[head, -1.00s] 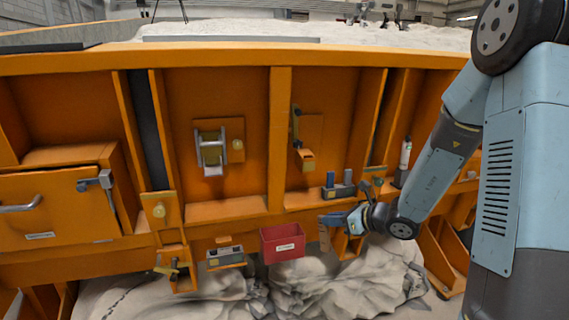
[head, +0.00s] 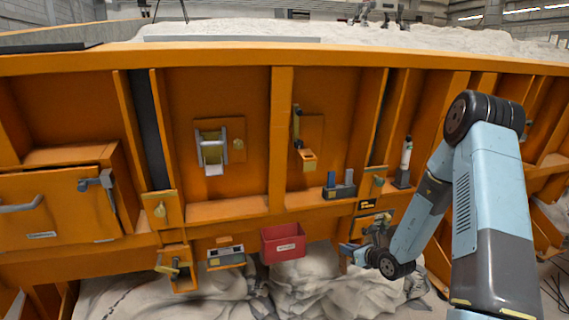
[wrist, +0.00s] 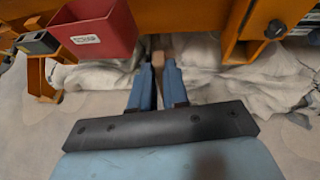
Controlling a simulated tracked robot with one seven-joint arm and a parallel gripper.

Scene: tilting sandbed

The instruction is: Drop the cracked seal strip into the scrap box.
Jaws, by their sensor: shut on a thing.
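The red scrap box (head: 283,245) with a white label hangs on the lower front of the orange frame. In the wrist view, the box (wrist: 95,30) is at the upper left. My gripper (head: 347,250) is to the right of the box and apart from it, at about the height of its lower part. In the wrist view, my blue fingers (wrist: 156,75) are shut on the narrow brownish seal strip (wrist: 158,57). The strip is mostly hidden by the fingers, and its crack cannot be made out.
A small grey box on a ledge (head: 226,257) is left of the scrap box. Above are a shelf with blue and grey blocks (head: 339,190) and a white tube (head: 406,155). Orange brackets stand around my gripper. Pale draped cloth (head: 310,282) lies below.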

